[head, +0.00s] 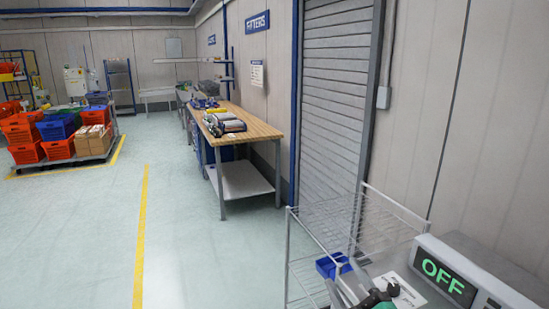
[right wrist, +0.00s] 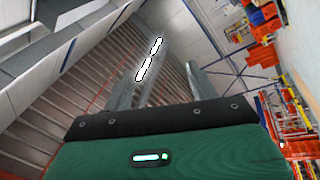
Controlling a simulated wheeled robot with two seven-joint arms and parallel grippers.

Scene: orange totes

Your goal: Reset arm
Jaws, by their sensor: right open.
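My right gripper (head: 347,284) shows at the bottom of the head view, right of centre, in front of a wire rack. Its grey fingers point up and are apart, with nothing between them. In the right wrist view the right gripper (right wrist: 163,82) rises from its green and black body with a gap between the two fingers. My left gripper is not in view.
A wire rack (head: 290,262) with a blue bin (head: 332,266) and a box with a lit OFF sign (head: 445,275) stand close at right. A wooden workbench (head: 262,131) lies beyond. Orange totes (head: 20,130) are at left. The floor (head: 200,255) ahead is clear.

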